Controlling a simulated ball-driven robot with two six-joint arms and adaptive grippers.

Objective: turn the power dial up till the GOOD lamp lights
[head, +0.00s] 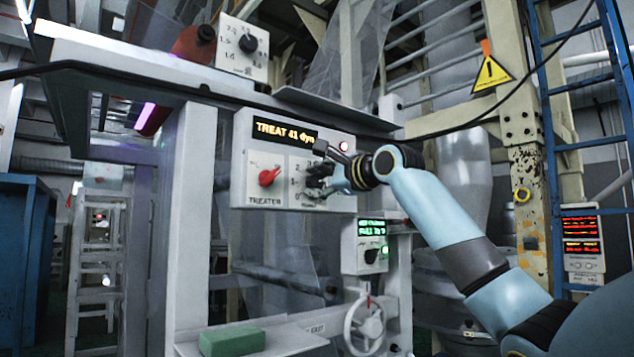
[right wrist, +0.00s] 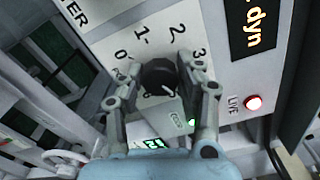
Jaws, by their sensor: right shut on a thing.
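The treater panel (head: 238,172) shows a lit orange "TREAT 41 dyn" display (head: 285,131). Its power dial (right wrist: 160,76) is a round black knob with a scale marked 0 to 3. A short white mark shows on its face; I cannot tell which number it stands for. My right gripper (head: 322,178) is at the dial; in the right wrist view its fingers (right wrist: 158,92) are closed on either side of the knob. A red lamp (head: 344,146) marked LIVE is lit. My left gripper is out of view.
A red switch (head: 268,177) sits left of the dial. A lower box (head: 349,253) has a green display and black knob. A handwheel (head: 364,325) and green block (head: 232,340) are below. Another dial plate (head: 243,50) is above.

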